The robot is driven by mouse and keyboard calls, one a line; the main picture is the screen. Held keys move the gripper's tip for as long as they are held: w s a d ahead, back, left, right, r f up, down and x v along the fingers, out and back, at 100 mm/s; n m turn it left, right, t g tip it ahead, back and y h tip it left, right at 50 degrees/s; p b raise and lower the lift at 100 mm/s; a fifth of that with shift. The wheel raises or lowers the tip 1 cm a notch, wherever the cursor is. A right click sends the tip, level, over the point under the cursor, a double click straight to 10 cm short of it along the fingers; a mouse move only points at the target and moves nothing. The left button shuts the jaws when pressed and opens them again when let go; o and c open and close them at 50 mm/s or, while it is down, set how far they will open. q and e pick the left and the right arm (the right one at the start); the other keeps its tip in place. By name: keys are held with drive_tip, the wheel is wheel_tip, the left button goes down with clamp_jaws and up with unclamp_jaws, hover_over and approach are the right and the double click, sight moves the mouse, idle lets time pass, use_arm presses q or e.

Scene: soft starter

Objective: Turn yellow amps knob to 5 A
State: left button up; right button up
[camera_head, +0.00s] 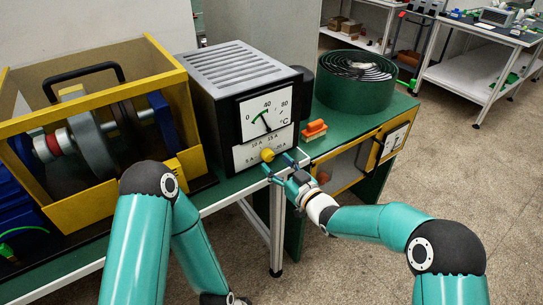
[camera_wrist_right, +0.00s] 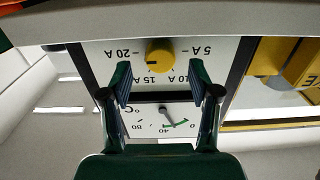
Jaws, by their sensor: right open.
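The yellow amps knob (camera_head: 267,155) sits on the lower white panel of the dark soft starter box (camera_head: 203,110). In the right wrist view, which is upside down, the knob (camera_wrist_right: 160,57) has a dark mark on its left side, towards the 20 A label; the exact reading is hard to tell. The 5 A label (camera_wrist_right: 201,50) is at the right there. My right gripper (camera_head: 281,166) is open in front of the panel. Its fingers (camera_wrist_right: 160,82) stand on either side of the knob's near edge, apart from it. My left gripper is out of view.
A temperature dial (camera_head: 266,110) is above the knob. A yellow-framed machine (camera_head: 95,125) stands left on the bench. An orange block (camera_head: 314,129) and a round green coil unit (camera_head: 355,85) are on the green bench top at right.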

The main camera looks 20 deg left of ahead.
sight(270, 158)
drive_tip(key=shift+x, duration=1.75)
